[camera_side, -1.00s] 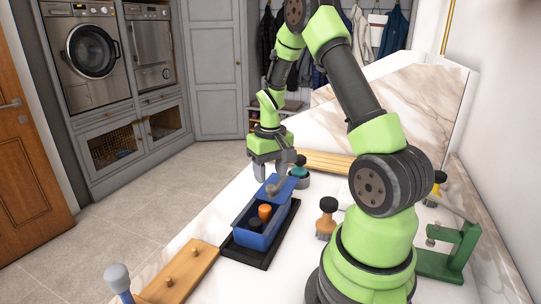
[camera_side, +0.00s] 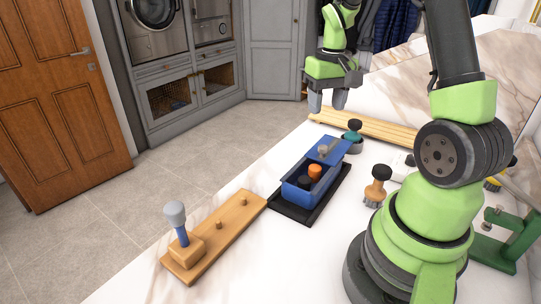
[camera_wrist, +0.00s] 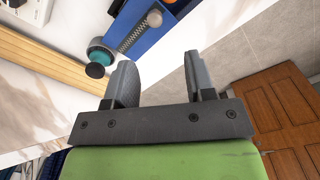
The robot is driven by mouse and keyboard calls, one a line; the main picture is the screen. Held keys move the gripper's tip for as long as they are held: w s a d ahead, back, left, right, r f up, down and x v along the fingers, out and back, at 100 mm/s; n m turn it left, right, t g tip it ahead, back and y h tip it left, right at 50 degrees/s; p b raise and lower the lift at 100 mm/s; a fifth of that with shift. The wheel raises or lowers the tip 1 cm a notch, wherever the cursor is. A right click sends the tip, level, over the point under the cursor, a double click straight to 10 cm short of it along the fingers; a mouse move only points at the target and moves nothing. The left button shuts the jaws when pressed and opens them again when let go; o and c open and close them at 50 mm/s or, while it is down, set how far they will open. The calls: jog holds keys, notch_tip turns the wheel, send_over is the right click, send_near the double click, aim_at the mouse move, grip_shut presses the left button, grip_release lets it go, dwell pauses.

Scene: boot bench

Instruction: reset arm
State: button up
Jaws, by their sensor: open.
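My gripper (camera_side: 327,101) is open and empty in the side view, raised above the bench near its back edge. It also shows in the wrist view (camera_wrist: 158,75), with its two grey fingers apart and nothing between them. My gripper is clear of the blue box (camera_side: 297,186) on its black tray (camera_side: 291,211). The box holds an orange-topped piece (camera_side: 315,171) and a dark piece (camera_side: 305,182). A blue lid or plate (camera_side: 333,146) with a grey knob lies at the box's far end.
A wooden board (camera_side: 228,226) with pegs holds a grey-headed tool (camera_side: 177,222) at the front left. A teal pot with a black knob (camera_side: 353,133), a wooden brush (camera_side: 376,186) and a green stand (camera_side: 508,242) stand on the bench. A slatted wooden strip (camera_side: 375,127) lies behind.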

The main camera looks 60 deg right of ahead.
jog(key=s+a+r+n+t, duration=0.1)
jog(key=a+r+t, duration=0.2)
jog(key=a+r, duration=0.7)
jog(key=s+a+r+n+t+y, duration=0.2)
jog(key=s+a+t, duration=0.2)
jog(key=s+a, duration=0.4)
jog(key=a, duration=0.3)
jog(key=shift+s+r, duration=0.2)
jog(key=shift+r, duration=0.05)
